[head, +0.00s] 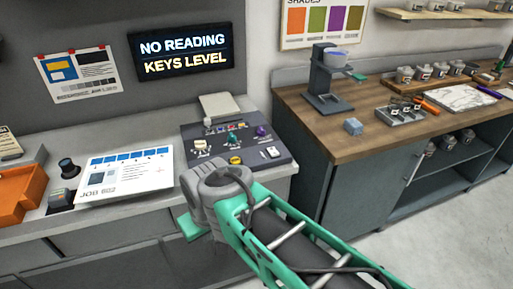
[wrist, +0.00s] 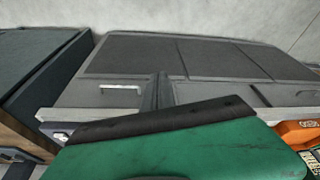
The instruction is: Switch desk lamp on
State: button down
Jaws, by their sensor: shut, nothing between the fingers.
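I cannot make out a desk lamp for certain in either view. A dark sloped control panel (head: 215,165) sits on the grey bench in the head view. It carries a cream knob (head: 202,145), a green knob (head: 232,138), a purple knob (head: 261,131), a yellow button (head: 235,160) and a white switch (head: 270,153). My gripper (wrist: 160,78) shows in the wrist view as dark fingers, shut and empty, beyond its green body. Grey cabinet fronts lie behind the fingers. In the head view, my arm stands in front of the panel's lower left edge.
A wall display (head: 182,53) reads "NO READING / KEYS LEVEL". An orange tray (head: 20,190), a black knob (head: 68,167) and a job card (head: 125,172) lie left of the panel. A wooden counter (head: 375,130) with a dark stand (head: 325,90) stands at right. Clear floor (head: 440,225) lies in front.

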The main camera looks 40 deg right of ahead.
jog(key=w+d+m+t+b, duration=0.1)
jog(key=w+d+t+b, duration=0.25)
jog(key=w+d, duration=0.75)
jog(key=s+d+r+m+t+h+b, duration=0.1)
jog(key=s+d+r+t+h, duration=0.1)
jog(key=d, duration=0.9)
jog(key=s+d+r+m+t+h+b, duration=0.1)
jog(key=s+d+r+t, duration=0.1)
jog(key=d, duration=0.8)
jog(key=shift+s+d+r+t+h, duration=0.2)
jog(key=shift+d+r+t+h, duration=0.2)
jog(key=shift+r+t, duration=0.55)
jog(key=shift+f, duration=0.25)
